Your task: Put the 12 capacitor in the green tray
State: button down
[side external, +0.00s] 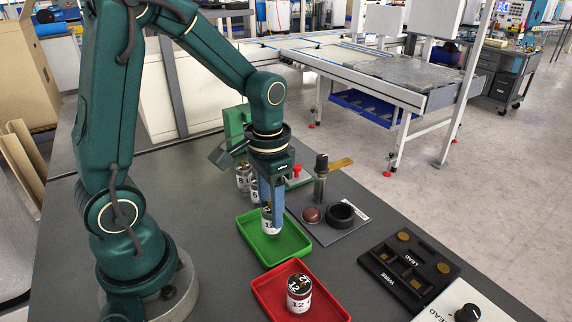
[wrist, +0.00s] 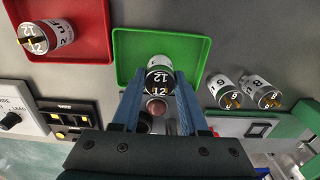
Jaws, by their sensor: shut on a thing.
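My gripper (side external: 272,218) is shut on a silver capacitor with a white label and black top marked 12 (side external: 267,226). Its blue fingers stand either side of the capacitor, pointing down over the green tray (side external: 291,247). The held capacitor is upright inside the tray's outline; I cannot tell whether it touches the floor. In the wrist view, the held capacitor (wrist: 159,72) shows between the fingertips (wrist: 158,84), over the green tray (wrist: 126,48). A second capacitor marked 12 (side external: 299,294) stands in the red tray (side external: 330,308); it also shows in the wrist view (wrist: 50,36).
Capacitors marked 6 (wrist: 223,91) and 8 (wrist: 262,93) stand behind the green tray. To its right is a grey plate with a black ring (side external: 341,214) and a dark post (side external: 320,180). A black LEAD/WIRE block (side external: 407,268) lies farther right.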

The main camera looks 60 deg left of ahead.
jog(key=shift+f, duration=0.65)
jog(key=shift+c, duration=1.8)
grip_release()
jog(key=shift+r, duration=3.5)
jog(key=shift+d+r, duration=0.15)
jog(key=shift+r, duration=0.1)
jog(key=s+d+r+t, duration=0.4)
jog(key=s+t, duration=0.1)
jog(key=s, duration=0.2)
jog(key=shift+d+t, duration=0.15)
jog(key=shift+t, duration=0.15)
